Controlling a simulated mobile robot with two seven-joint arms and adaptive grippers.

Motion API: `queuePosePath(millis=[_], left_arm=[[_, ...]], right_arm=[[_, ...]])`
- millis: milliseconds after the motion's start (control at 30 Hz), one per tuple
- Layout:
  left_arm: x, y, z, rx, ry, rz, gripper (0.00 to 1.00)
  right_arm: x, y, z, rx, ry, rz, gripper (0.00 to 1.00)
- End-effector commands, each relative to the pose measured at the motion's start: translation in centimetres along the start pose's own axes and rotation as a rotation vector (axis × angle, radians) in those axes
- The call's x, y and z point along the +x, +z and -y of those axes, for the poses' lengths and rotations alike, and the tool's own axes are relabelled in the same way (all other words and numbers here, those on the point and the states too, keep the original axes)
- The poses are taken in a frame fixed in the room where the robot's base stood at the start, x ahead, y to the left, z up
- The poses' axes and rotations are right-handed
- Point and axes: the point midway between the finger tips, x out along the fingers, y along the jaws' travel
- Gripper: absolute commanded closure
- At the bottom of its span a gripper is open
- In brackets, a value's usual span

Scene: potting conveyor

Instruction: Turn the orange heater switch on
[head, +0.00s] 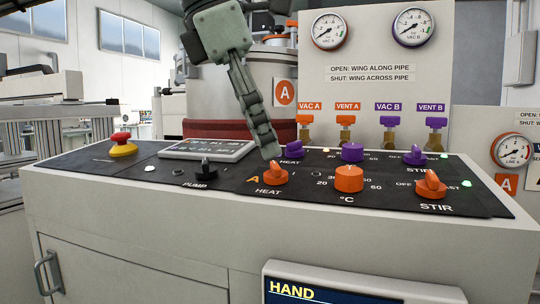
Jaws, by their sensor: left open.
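The orange heater switch (275,175) is a knob with a raised grip, on the dark panel above the word HEAT, beside an orange letter A. Its exact setting is hard to read. My left gripper (268,152) comes down from above, fingers pointing at the switch. Its tips are at the top of the knob; I cannot tell whether they touch it. The fingers overlap in this view, so the gap between them is hidden. The gripper is open. My right gripper is out of view.
An orange temperature dial (349,179) and orange stir knob (431,186) stand to the right. A purple heat knob (294,148) is close behind the fingers. A black pump knob (206,171) and a red emergency button (122,144) are to the left.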

Motion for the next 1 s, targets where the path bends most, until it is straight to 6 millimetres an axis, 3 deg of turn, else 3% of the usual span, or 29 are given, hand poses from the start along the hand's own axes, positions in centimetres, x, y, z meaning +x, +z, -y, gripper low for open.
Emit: queuePosePath(millis=[233, 600, 1000], left_arm=[[3.3, 0.0, 0.0, -0.001, -0.002, 0.001, 0.49], [4.0, 0.0, 0.0, -0.001, -0.001, 0.003, 0.49], [4.0, 0.1, 0.0, -0.002, -0.001, 0.003, 0.99]], right_arm=[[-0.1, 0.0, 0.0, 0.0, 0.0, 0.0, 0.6], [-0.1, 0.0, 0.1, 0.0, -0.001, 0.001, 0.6], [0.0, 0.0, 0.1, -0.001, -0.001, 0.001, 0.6]])
